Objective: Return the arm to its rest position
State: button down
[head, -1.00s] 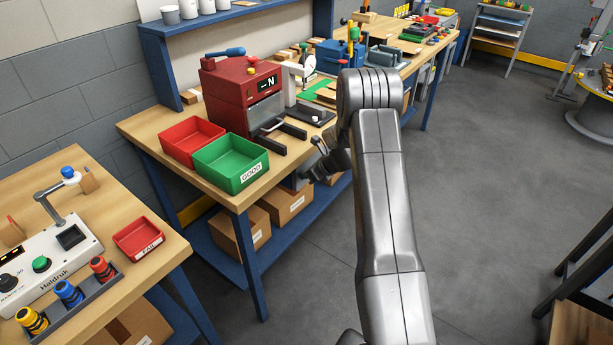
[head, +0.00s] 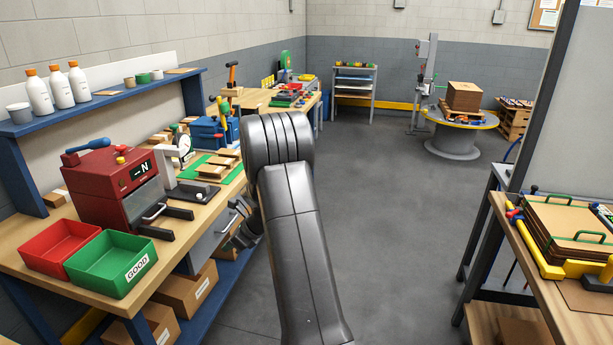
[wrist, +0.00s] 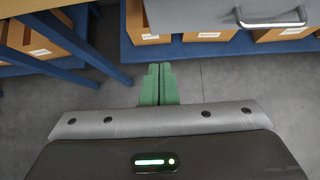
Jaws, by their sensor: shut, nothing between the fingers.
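My arm stands in the middle of the head view, its upper link rising to a rounded grey joint and folding down on the far side. My gripper (wrist: 159,84) shows in the wrist view as two green fingers pressed together with nothing between them. It points out over the bare grey floor, toward the blue lower shelf under the bench. In the head view the fingers are hidden behind my arm; only part of the dark wrist shows left of the upper link.
The wooden bench (head: 25,232) at left carries a red machine (head: 112,187), a red bin (head: 58,246) and a green GOOD bin (head: 110,264). Cardboard boxes (wrist: 198,35) sit on its lower shelf. A second workbench (head: 560,308) stands at right. The floor (head: 385,200) between is clear.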

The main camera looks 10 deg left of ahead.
jog(key=p, duration=0.2)
send_near(196, 260)
jog(key=d+f+x, duration=0.1)
jog(key=x, duration=0.4)
jog(key=shift+a+r, duration=0.3)
jog(key=shift+a, duration=0.4)
